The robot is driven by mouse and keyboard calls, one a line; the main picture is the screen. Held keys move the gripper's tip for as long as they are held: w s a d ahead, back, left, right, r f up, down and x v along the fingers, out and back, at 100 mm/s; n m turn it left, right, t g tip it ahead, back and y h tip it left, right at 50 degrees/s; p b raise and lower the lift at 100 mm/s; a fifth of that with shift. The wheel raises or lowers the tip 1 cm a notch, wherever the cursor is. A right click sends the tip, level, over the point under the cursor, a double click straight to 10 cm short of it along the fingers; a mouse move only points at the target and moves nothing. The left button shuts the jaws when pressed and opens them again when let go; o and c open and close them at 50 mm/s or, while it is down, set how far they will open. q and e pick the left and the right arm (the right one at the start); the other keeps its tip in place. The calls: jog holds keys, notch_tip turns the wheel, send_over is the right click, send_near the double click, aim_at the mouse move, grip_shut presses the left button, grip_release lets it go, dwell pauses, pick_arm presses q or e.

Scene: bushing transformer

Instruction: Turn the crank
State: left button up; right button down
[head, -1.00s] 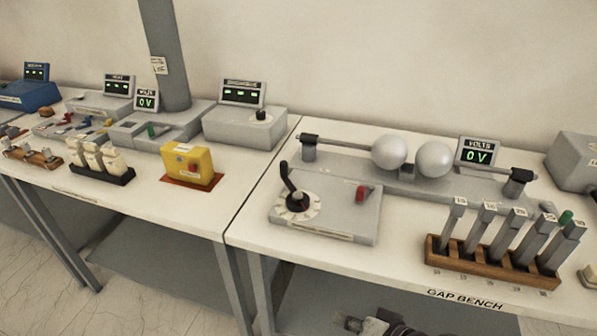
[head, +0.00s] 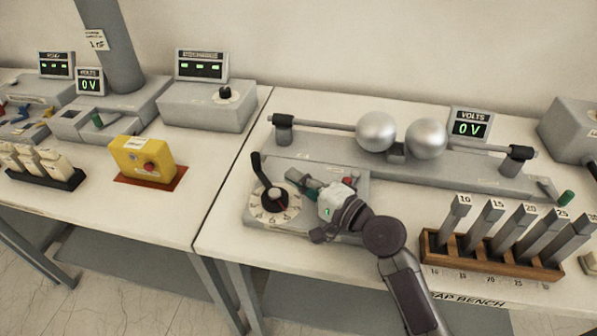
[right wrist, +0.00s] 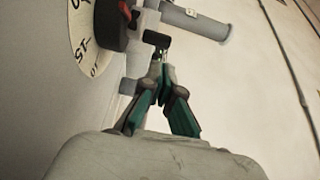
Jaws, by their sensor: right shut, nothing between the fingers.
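In the right wrist view the dial (right wrist: 84,45) shows at the upper left, with a dark crank knob (right wrist: 157,38) just beyond my fingertips. My right gripper (head: 292,175) is over the box, just right of the crank. Its teal fingers (right wrist: 163,68) are shut and empty; I cannot tell whether they touch the crank. The red lever (head: 350,181) is partly hidden behind my gripper. My left gripper is not in view.
Two metal spheres (head: 376,132) on rods stand behind the box, beside a meter (head: 470,125) reading 0 V. A wooden rack (head: 480,268) of numbered bars is at the right front. A yellow box (head: 132,160) sits on the left table.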

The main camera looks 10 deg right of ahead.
jog(key=x, duration=0.3)
jog(key=shift+w+a, duration=0.25)
jog(key=shift+w, duration=0.05)
jog(key=x, duration=0.3)
jog(key=shift+w+p, duration=0.15)
jog(key=shift+p, duration=0.25)
jog(key=shift+f, duration=0.1)
jog(key=shift+a+b, duration=0.3)
jog(key=shift+a+y, duration=0.25)
jog(key=shift+y, duration=0.05)
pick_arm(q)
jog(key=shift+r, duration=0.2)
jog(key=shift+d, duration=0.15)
pick_arm(e)
jog(key=shift+d, duration=0.1)
